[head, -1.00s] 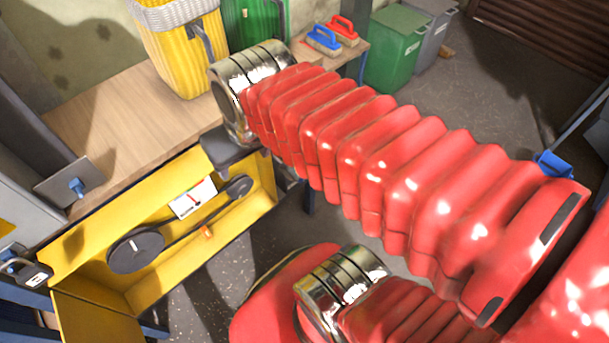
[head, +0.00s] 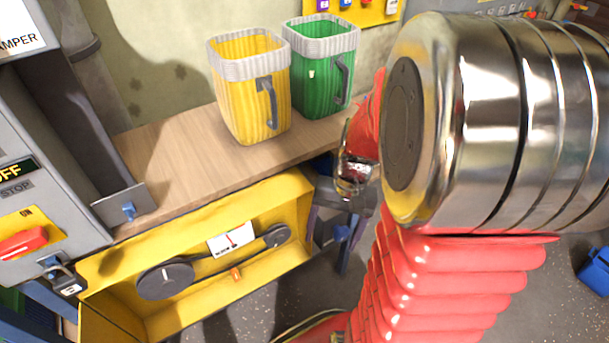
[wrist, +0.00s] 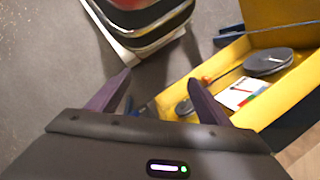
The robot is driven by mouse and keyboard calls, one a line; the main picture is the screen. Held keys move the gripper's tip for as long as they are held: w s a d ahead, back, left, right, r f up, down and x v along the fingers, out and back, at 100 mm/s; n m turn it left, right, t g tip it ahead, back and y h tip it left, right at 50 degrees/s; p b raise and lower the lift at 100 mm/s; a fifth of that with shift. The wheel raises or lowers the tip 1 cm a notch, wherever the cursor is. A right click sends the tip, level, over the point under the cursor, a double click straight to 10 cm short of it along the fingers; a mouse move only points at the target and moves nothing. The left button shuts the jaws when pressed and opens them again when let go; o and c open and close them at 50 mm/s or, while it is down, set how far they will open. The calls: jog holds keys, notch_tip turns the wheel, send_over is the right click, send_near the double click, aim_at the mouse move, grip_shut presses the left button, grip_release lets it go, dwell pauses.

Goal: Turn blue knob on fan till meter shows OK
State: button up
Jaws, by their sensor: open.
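The fan's open yellow housing (head: 110,268) holds a large dark pulley (head: 165,279) and a small one (head: 276,236) joined by a belt. A white meter (head: 231,240) with a red needle sits behind the belt; its lettering is too small to read. The wrist view shows the meter (wrist: 240,92) too. A small blue knob (head: 128,211) is on a grey plate above the housing's left end; I cannot tell if it belongs to the fan. My gripper (wrist: 159,77) is open and empty, beside the housing's small-pulley end and apart from the blue knob.
Yellow (head: 248,105) and green (head: 318,85) bins stand on the wooden bench (head: 185,150). An orange piece (head: 236,273) sits under the belt. A grey cabinet (head: 40,170) with a red switch (head: 22,243) and padlock (head: 68,284) stands left. My arm hides much of the right.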

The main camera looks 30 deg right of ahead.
jog(key=s+d+f+m+t+y, duration=0.15)
jog(key=f+m+y, duration=0.25)
jog(key=f, duration=0.4)
jog(key=d+f+m+y, duration=0.2)
jog(key=f+m+y, duration=0.25)
jog(key=f, duration=0.35)
jog(key=m+t+h, duration=1.1)
jog(key=m+t, duration=0.6)
jog(key=m, duration=0.4)
send_near(343, 236)
jog(key=s, duration=0.3)
jog(key=shift+s+d+f+n, duration=0.1)
jog(key=shift+d+f+n, duration=0.15)
jog(key=shift+f, duration=0.05)
jog(key=shift+y, duration=0.25)
jog(key=shift+w+a, duration=0.2)
jog(key=shift+w, duration=6.7)
jog(key=shift+c, duration=0.2)
